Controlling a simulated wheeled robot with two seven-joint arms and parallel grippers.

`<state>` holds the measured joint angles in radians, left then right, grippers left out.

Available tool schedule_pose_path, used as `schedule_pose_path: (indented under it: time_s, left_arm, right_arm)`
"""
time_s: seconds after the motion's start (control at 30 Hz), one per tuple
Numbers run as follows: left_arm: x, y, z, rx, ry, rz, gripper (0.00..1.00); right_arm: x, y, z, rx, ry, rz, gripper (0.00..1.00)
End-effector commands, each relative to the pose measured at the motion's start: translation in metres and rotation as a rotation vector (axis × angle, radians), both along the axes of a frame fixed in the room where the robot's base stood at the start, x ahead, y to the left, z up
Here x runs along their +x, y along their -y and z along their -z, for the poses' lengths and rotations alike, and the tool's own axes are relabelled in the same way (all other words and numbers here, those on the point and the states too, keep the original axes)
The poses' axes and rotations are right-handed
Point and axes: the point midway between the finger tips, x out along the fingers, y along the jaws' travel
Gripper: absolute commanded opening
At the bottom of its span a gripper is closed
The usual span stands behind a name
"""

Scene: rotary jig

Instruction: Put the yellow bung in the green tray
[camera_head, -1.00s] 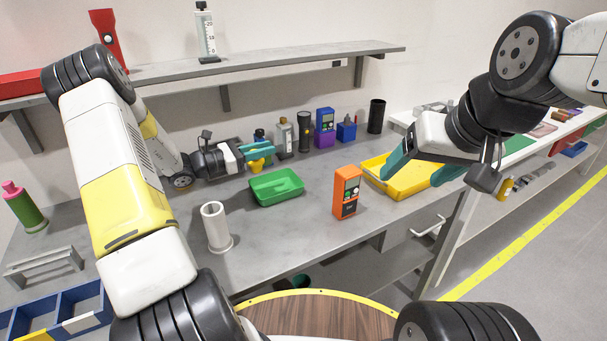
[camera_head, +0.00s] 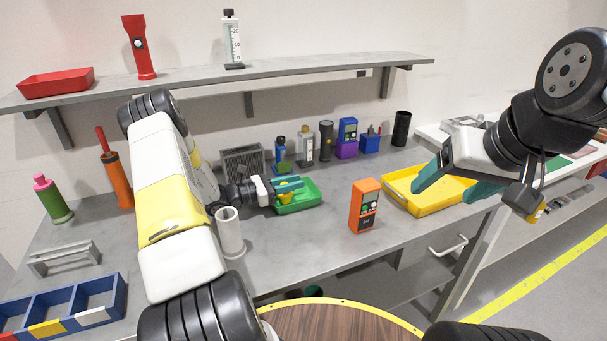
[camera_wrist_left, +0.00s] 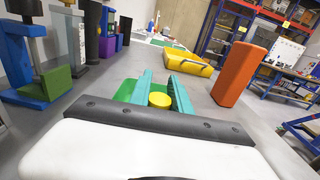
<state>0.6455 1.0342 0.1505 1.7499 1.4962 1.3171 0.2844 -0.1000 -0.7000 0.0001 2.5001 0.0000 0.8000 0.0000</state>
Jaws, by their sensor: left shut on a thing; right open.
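The yellow bung (camera_head: 286,196) is between the teal fingers of my left gripper (camera_head: 288,186), which is shut on it. In the left wrist view the bung (camera_wrist_left: 160,99) shows between the finger pads. The green tray (camera_head: 312,201) sits on the grey bench below the bung; part of it is hidden by the gripper. In the left wrist view the tray (camera_wrist_left: 126,90) shows beside and behind the fingers. The exact height of the bung over the tray is hard to tell. My right gripper (camera_head: 455,186) is open and empty, in front of the yellow tray.
A white cylinder (camera_head: 230,236) stands left of the green tray, close to my left arm. An orange device (camera_head: 364,206) and the yellow tray (camera_head: 425,208) are to the right. Several bottles, a torch (camera_head: 326,142) and a black cylinder (camera_head: 401,128) stand behind.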

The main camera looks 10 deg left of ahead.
Motion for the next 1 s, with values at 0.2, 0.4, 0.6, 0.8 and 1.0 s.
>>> schedule_pose_path:
  time_s: [0.2, 0.4, 0.6, 0.8, 1.0]
  left_arm:
    - [0.000, 0.000, 0.000, 0.000, 0.001, 0.000, 0.00]
    - [0.000, 0.000, 0.002, 0.001, 0.001, 0.000, 0.43]
    - [0.000, 0.000, 0.002, 0.001, 0.001, 0.000, 0.45]
    - [0.000, -0.001, -0.002, 0.001, 0.002, -0.001, 0.45]
    - [-0.017, -0.029, -0.001, 0.001, 0.000, -0.004, 0.45]
  right_arm:
    - [0.000, 0.000, 0.000, 0.000, 0.000, 0.000, 0.74]
    - [0.000, 0.000, 0.000, 0.000, 0.000, 0.000, 0.74]
    - [0.000, 0.000, 0.000, 0.000, 0.000, 0.000, 0.74]
    - [0.000, 0.000, 0.000, 0.000, 0.000, 0.000, 0.74]
    - [0.000, 0.000, 0.000, 0.000, 0.000, 0.000, 0.74]
